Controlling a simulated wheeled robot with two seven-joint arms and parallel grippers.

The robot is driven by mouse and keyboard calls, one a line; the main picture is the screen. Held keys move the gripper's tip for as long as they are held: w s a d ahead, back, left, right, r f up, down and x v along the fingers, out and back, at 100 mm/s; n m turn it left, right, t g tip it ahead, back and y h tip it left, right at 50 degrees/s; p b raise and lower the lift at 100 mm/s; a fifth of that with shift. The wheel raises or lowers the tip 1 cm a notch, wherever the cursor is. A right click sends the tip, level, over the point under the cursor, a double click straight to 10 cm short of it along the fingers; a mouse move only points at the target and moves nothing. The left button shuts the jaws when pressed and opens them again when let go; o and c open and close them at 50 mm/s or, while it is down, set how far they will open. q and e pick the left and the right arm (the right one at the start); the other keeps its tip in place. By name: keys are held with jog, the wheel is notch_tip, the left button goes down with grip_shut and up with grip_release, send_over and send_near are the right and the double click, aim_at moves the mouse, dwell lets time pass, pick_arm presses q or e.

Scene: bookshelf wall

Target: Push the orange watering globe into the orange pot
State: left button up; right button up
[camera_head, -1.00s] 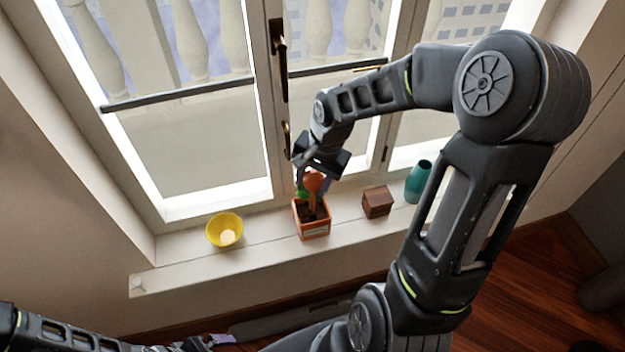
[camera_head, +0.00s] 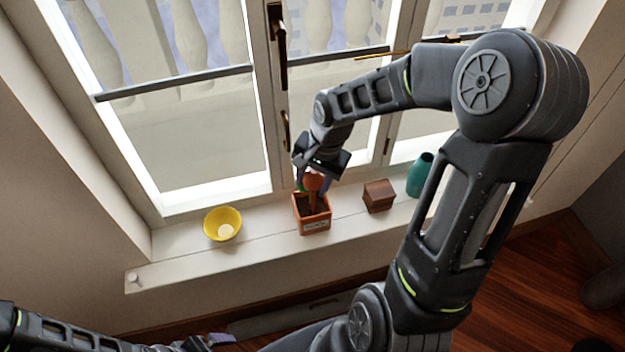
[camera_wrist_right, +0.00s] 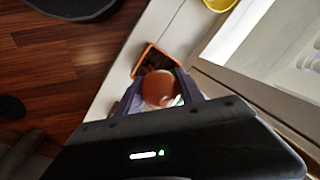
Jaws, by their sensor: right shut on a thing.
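The orange watering globe (camera_head: 313,182) stands over the orange pot (camera_head: 314,224), its narrow stem reaching down to the dark soil. How deep the stem sits in the soil I cannot tell. My right gripper (camera_head: 318,180) is shut on the globe from above and behind. In the right wrist view the globe's round top (camera_wrist_right: 160,88) lies between the two fingers, with the pot's rim (camera_wrist_right: 146,58) beyond it. Of my left arm, only a part shows at the bottom left, with a small bit of its gripper (camera_head: 215,341) at the lower edge.
The pot stands on a white windowsill (camera_head: 265,240). A yellow bowl (camera_head: 222,224) is to its left. A brown wooden cube (camera_head: 379,196) and a teal vase (camera_head: 420,175) are to its right. Window frames rise close behind.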

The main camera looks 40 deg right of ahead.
aim_at(312, 192)
jog(key=shift+f+b, duration=1.8)
jog(key=shift+f, duration=0.35)
jog(key=o, duration=1.9)
jog(key=shift+r, duration=0.1)
jog(key=r+p, duration=0.2)
jog(key=r, duration=0.1)
jog(key=r+p, duration=0.2)
jog(key=r, duration=0.1)
jog(key=s+r+p, duration=0.1)
jog(key=r+p, duration=0.2)
jog(key=shift+s+d, duration=0.1)
jog(key=shift+d, duration=0.25)
jog(key=shift+f, duration=0.1)
